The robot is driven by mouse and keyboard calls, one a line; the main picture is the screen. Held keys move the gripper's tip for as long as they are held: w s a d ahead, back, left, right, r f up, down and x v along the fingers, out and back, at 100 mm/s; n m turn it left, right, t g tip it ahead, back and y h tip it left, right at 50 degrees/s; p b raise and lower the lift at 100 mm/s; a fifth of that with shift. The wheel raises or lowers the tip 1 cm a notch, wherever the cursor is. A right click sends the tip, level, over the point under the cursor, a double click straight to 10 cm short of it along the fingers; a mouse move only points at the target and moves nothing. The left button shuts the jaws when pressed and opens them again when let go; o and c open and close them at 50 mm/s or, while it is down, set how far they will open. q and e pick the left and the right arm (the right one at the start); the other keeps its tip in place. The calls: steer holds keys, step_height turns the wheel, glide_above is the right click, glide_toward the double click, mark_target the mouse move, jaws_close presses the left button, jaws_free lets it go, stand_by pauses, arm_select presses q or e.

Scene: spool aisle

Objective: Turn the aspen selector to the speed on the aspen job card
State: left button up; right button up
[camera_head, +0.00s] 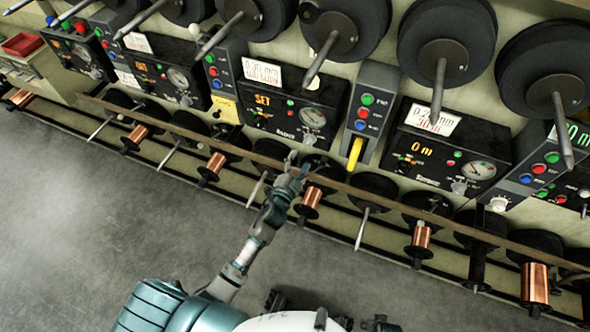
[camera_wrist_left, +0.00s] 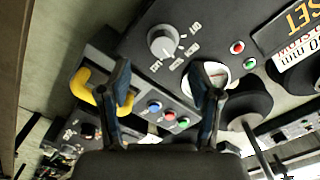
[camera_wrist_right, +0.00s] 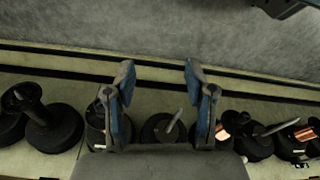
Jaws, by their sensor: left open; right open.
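A grey selector knob (camera_wrist_left: 165,40) with scale marks sits on a black panel in the left wrist view. In the head view the same knob (camera_head: 309,139) is at the lower right of the panel showing SET. I cannot tell which panel is named aspen. My left gripper (camera_head: 292,168) is open and empty, below and in front of this panel; its fingers (camera_wrist_left: 163,88) stand apart from the knob. My right gripper (camera_wrist_right: 157,85) is open and empty above floor-level spools.
A yellow handle (camera_head: 355,153) juts from the button box (camera_head: 368,108) right of the panel. Spindles with dark reels stick out above. A rail (camera_head: 400,203) and copper spools (camera_head: 311,199) run below. The grey floor (camera_head: 110,220) is clear.

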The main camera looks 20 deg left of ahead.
arm_select(q)
steer(key=shift+s+a, duration=0.1)
steer(key=shift+s, duration=2.1)
steer(key=n+p, duration=0.4)
steer(key=n, duration=0.6)
glide_toward(307, 144)
arm_select(e)
steer(key=s+f, duration=0.4)
steer(key=f, duration=0.6)
arm_select(q)
steer(key=w+b, duration=0.1)
steer(key=w, duration=0.7)
steer(key=shift+w+f+b, duration=0.1)
steer(key=shift+f+b, duration=0.05)
steer(key=shift+b, duration=0.15)
steer(key=shift+w+d, duration=0.2)
steer(key=shift+w, duration=0.3)
arm_select(e)
steer(key=w+r, duration=0.1)
steer(key=r, duration=0.1)
steer(key=w+r, duration=0.1)
steer(key=r, duration=0.1)
steer(key=shift+w, duration=0.15)
